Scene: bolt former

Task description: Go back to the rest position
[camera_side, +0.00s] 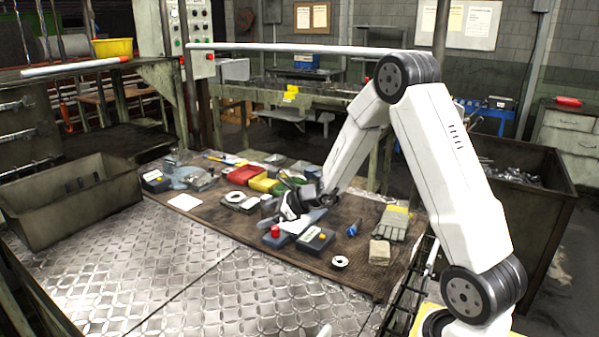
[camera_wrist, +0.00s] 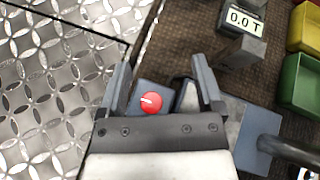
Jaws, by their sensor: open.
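My gripper (camera_side: 290,204) is low over the cluttered brown work mat (camera_side: 350,275) in the side view, with my arm bent down towards it from the right. In the wrist view my gripper (camera_wrist: 166,82) shows two grey fingers spread apart. The red knob also shows in the side view (camera_side: 275,231), just below the gripper. I cannot tell whether the fingers touch the box. Nothing is visibly clamped between them.
Red and yellow bins (camera_side: 262,182) stand behind. A metal crate (camera_side: 75,205) is at left. Bare tread plate (camera_side: 190,280) lies in front.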

